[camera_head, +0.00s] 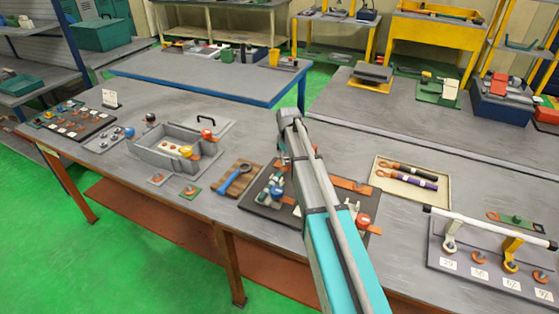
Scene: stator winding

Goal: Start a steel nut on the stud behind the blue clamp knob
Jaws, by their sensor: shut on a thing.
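The blue clamp knob (277,193) stands on a dark board (256,207) at the middle of the near bench. Small pale metal parts sit around it. My arm comes up from the bottom right and ends above the board. My gripper (284,160) points down just behind the blue knob, mostly hidden by my arm. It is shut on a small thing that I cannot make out. The stud behind the knob and any steel nut there are too small or hidden to tell.
A red knob (363,220) and orange bars (350,185) are on the same board, right of my arm. A wooden block with a blue tool (236,178) lies left. A grey box (160,155) stands further left. A beige tray (410,197) and a white-railed rack (470,262) are right.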

